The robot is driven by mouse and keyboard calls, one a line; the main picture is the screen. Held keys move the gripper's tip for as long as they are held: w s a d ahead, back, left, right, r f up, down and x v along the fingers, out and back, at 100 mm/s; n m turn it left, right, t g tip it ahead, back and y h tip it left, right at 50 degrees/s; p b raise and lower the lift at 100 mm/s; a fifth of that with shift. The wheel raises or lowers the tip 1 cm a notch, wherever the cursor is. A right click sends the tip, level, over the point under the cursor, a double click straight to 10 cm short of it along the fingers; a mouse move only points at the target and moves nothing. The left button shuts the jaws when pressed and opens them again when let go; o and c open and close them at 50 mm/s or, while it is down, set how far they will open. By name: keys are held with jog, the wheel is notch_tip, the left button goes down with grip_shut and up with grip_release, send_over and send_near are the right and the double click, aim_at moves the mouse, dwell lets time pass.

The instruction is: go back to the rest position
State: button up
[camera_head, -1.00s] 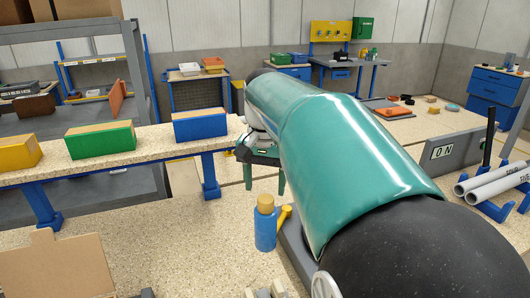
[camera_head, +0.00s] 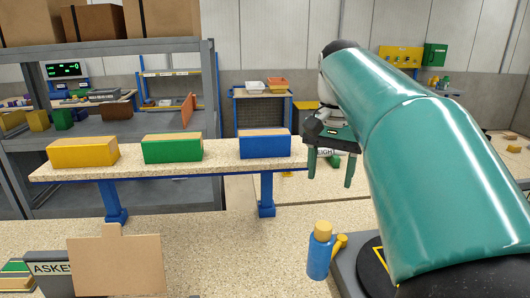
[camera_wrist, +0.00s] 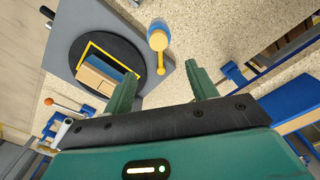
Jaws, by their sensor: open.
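My gripper (camera_head: 331,168) hangs in the air at the right end of a raised speckled shelf (camera_head: 225,172) in the head view, its two green fingers apart and pointing down. In the wrist view my gripper (camera_wrist: 160,92) is open, with nothing between its fingers. My teal arm reaches across the right side of the head view and hides what lies behind it.
Yellow (camera_head: 83,152), green (camera_head: 172,148) and blue (camera_head: 264,144) boxes stand on the shelf. A blue bottle with a tan cap (camera_head: 320,251) stands on the counter. A cardboard piece (camera_head: 117,264) is front left. A dark round plate (camera_wrist: 105,52) holds a box.

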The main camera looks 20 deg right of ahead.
jog(key=s+a+f+n+t, duration=0.2)
jog(key=s+a+f+n, duration=0.3)
jog(key=a+f, duration=0.3)
jog(key=s+a+f+n+t, duration=0.3)
jog(key=s+a+f+n, duration=0.2)
jog(key=a+f, duration=0.4)
jog(key=shift+a+f+t, duration=0.2)
jog(key=shift+a+t, duration=0.1)
jog(key=shift+a, duration=0.15)
jog(key=c, duration=0.5)
jog(key=shift+o, duration=0.2)
jog(key=shift+d, duration=0.1)
jog(key=shift+d, duration=0.1)
